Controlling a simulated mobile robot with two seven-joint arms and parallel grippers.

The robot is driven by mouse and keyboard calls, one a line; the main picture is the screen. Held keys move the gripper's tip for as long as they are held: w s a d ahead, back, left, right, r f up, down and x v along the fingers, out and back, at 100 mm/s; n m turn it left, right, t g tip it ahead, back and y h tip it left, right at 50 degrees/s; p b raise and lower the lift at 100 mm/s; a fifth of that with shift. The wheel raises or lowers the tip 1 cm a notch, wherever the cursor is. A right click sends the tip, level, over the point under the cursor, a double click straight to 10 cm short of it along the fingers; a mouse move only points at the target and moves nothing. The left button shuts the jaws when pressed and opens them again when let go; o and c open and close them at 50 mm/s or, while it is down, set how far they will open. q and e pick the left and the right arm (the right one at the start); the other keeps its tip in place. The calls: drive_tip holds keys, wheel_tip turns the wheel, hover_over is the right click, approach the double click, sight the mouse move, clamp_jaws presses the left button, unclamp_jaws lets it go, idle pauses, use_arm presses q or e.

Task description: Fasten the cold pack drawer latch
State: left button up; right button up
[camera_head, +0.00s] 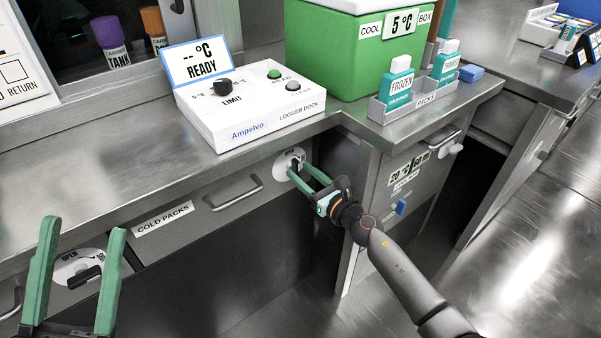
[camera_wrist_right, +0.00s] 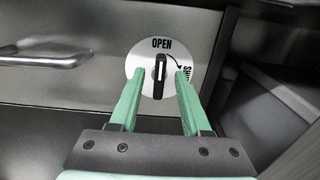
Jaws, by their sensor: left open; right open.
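The cold pack drawer (camera_head: 185,238) is a grey front under the counter, with a "COLD PACKS" label and a bar handle (camera_head: 233,194). Its latch is a white round plate (camera_wrist_right: 140,62) at the drawer's right end, also in the head view (camera_head: 281,164). The black latch knob (camera_wrist_right: 160,76) stands upright, in line with "OPEN"; an arrow curves right toward "SHUT". My right gripper (camera_wrist_right: 158,80) is open, one green finger on each side of the knob; contact is unclear. It also shows in the head view (camera_head: 300,172). My left gripper (camera_head: 84,228) is open and empty at lower left.
Another round latch plate (camera_head: 66,270) with a black knob lies behind my left fingers. The logger dock (camera_head: 250,130) and green cool box (camera_head: 345,60) stand on the counter above. A cabinet (camera_head: 418,200) with a blue knob (camera_head: 401,207) is right of my right gripper.

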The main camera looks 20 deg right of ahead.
drive_tip(key=shift+w+a, duration=0.2)
drive_tip(key=shift+w, duration=0.35)
clamp_jaws()
